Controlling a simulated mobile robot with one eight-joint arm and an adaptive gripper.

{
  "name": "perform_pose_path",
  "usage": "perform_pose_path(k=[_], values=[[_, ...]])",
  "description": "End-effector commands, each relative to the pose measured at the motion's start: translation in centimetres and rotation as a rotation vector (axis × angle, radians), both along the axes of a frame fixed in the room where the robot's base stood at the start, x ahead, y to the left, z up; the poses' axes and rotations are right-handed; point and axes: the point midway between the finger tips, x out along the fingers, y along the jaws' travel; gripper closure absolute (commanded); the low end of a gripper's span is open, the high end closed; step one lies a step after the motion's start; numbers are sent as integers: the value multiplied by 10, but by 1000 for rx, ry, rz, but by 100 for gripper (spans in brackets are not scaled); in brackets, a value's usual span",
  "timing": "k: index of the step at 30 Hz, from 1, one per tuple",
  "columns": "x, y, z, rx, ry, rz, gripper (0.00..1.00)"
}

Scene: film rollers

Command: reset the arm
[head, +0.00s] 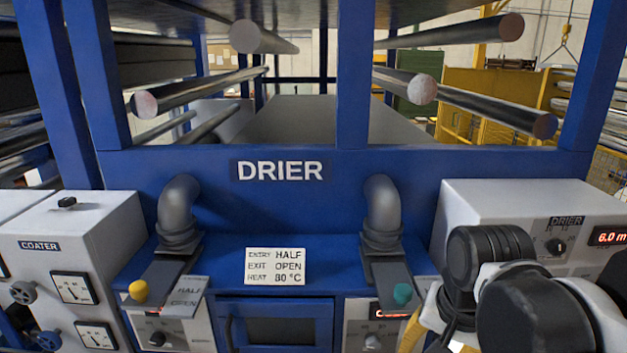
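My arm (535,310) shows at the lower right as white links with black joints, folded close to the camera. It covers part of the right-hand control box. I cannot make out my gripper's fingers; they are out of the picture or hidden by the arm. The blue drier frame (400,165) stands ahead, with DRIER written on its front beam.
Two grey elbow pipes (178,212) (381,212) rise from the blue front. A card (275,266) reads ENTRY HALF, EXIT OPEN, HEAT 80 °C. The coater box (85,235) stands left.

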Motion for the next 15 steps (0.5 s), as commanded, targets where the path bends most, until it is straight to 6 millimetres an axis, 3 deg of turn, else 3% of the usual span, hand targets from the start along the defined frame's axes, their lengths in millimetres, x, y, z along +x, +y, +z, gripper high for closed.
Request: perform_pose_path(k=[1, 9, 15], values=[[-3, 0, -32, -8, -31, 36, 43], [-14, 1, -145, -105, -248, 297, 43], [-17, 2, -194, -181, -362, 431, 43]])
